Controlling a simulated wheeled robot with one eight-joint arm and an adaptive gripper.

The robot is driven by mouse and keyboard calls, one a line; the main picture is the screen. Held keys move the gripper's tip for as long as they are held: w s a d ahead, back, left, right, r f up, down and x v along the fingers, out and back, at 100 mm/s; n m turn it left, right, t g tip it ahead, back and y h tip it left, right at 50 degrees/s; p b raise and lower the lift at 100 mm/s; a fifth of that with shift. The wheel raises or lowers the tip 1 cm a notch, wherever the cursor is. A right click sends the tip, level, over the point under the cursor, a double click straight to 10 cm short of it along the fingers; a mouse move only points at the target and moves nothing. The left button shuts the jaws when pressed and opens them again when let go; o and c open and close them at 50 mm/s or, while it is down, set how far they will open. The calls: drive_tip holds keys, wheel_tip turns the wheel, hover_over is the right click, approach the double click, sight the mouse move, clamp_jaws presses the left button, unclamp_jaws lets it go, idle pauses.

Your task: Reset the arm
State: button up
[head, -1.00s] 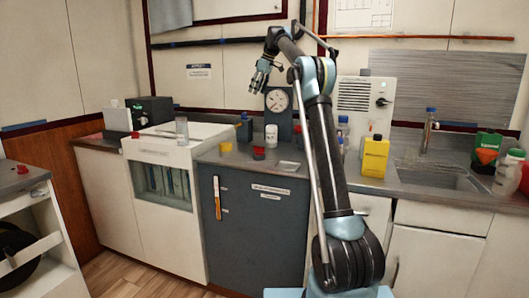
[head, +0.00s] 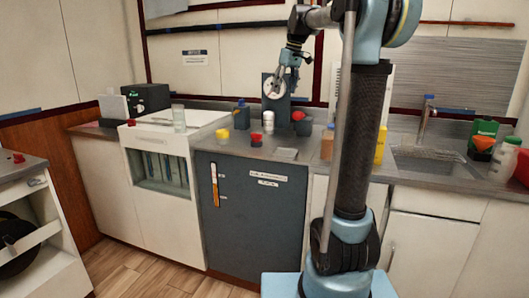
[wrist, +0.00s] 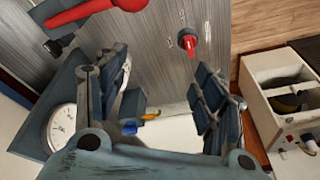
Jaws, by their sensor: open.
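My arm (head: 357,140) rises bent in the right-middle of the head view, its upper joint near the top edge. My gripper (head: 277,88) hangs pointing down in front of the dial gauge (head: 268,88) on the dark stand (head: 282,118). In the wrist view my gripper (wrist: 163,90) is open, with its two fingers wide apart and nothing clearly held between them. There the gauge (wrist: 61,128) lies at the left, beside the left finger. I cannot tell whether the gripper touches anything.
The wrist view shows a red handle (wrist: 95,10) and a red knob (wrist: 188,42) on grey surfaces. A sink (head: 430,160) is at the right. Floor is open at front left.

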drive_tip(key=s+d+f+m+h, duration=0.1)
drive_tip(key=s+d+f+m, duration=0.15)
drive_tip(key=s+f, duration=0.6)
drive_tip(key=s+d+f+m, duration=0.1)
drive_tip(key=s+d+f, duration=0.35)
drive_tip(key=s, duration=0.75)
drive_tip(key=s+d+f+m, duration=0.2)
drive_tip(key=s+f, duration=0.7)
drive_tip(key=f, duration=0.2)
drive_tip(key=s+d+f+m+h, duration=0.1)
drive_tip(key=s+d+f+m, duration=0.1)
drive_tip(key=s+f, duration=0.8)
wheel_tip(320, 180, down, 2)
drive_tip(key=shift+w+f, duration=0.2)
drive_tip(key=shift+w, duration=0.25)
